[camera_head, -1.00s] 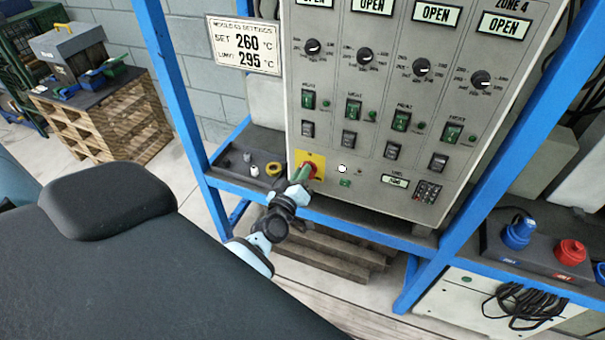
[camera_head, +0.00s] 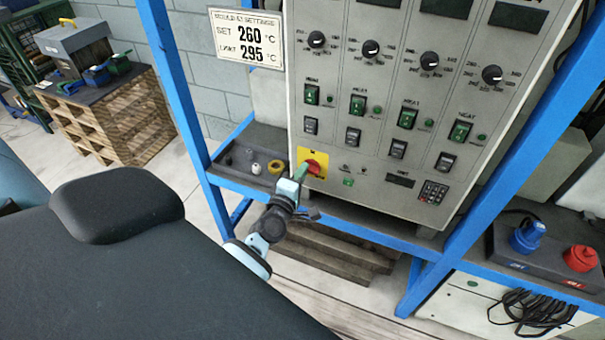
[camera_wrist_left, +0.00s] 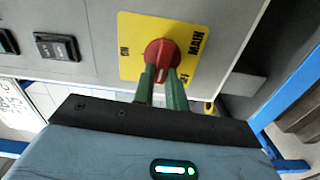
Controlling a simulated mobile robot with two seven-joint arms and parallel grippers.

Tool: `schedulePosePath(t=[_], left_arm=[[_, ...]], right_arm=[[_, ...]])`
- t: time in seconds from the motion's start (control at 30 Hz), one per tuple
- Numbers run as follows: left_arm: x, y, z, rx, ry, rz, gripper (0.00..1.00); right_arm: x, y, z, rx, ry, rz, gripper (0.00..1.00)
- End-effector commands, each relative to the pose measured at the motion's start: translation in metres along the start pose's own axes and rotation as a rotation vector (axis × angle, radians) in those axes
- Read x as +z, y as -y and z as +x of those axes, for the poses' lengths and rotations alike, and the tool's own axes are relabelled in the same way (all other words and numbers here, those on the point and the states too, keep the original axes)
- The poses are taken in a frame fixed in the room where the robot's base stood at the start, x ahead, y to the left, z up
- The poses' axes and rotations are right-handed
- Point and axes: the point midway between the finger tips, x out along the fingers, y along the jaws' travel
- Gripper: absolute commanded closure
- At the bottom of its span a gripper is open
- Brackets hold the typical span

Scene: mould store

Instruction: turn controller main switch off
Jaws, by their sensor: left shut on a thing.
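The controller (camera_head: 380,210) is a grey cabinet with several knobs, rocker switches and displays. The displays are dark now. Its main switch (camera_head: 314,167) is a red rotary knob on a yellow plate (camera_head: 305,155) at the lower left of the panel. In the left wrist view the red main switch (camera_wrist_left: 161,54) sits between the green fingers of my left gripper (camera_wrist_left: 162,78), which is shut on it. The plate there reads MAIN, with ON lettering at its left. In the head view my left gripper (camera_head: 302,173) reaches up to the switch from below. My right gripper is not in view.
A blue frame (camera_head: 172,80) surrounds the cabinet. A shelf (camera_head: 235,160) left of the switch holds small parts and a yellow ring (camera_head: 276,167). A socket box (camera_head: 500,240) with blue and red connectors stands at right. A pallet stack (camera_head: 110,120) stands far left.

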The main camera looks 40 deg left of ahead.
Motion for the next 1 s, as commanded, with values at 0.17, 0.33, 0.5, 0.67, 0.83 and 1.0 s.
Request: schedulePosePath(t=[0.17, 0.33, 0.5, 0.67, 0.83, 1.0], left_arm=[[0.0002, 0.0019, -0.0004, -0.002, 0.0, -0.058, 1.0], [0.0002, 0.0018, -0.0003, -0.002, 0.0, -0.083, 1.0], [0.0003, 0.0017, -0.0003, -0.001, 0.0, -0.09, 1.0], [0.0003, 0.0017, -0.0003, -0.001, 0.0, -0.09, 1.0], [0.0004, 0.0017, -0.0003, -0.001, 0.0, -0.089, 0.75], [0.0003, 0.0015, -0.0002, -0.001, 0.0, -0.088, 0.65]], right_arm=[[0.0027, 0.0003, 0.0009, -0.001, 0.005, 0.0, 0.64], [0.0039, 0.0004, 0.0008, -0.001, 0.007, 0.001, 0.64], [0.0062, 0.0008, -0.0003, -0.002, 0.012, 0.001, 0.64], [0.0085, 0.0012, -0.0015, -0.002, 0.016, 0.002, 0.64], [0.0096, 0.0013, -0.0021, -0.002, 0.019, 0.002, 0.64], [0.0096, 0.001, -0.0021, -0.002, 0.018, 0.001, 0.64]])
